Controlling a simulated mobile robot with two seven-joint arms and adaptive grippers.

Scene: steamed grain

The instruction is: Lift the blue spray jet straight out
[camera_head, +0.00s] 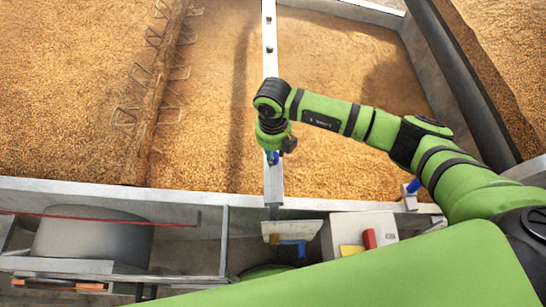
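A small blue piece, which looks like the blue spray jet (272,158), shows at the tip of my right gripper (273,152), over the pale metal rail that runs between the grain beds. The gripper points down at the rail, and its wrist hides most of it from above. The fingers are too small and covered to tell whether they are closed on the blue piece or only around it. I cannot tell whether the piece touches the rail. My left gripper is not in view.
The rail (270,60) divides beds of golden grain (215,80). A rake-like bar with wire loops (160,85) lies to the left. Another blue fitting (413,186) sits at the right rim. A white box (345,228) with a red piece (369,239) stands in front.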

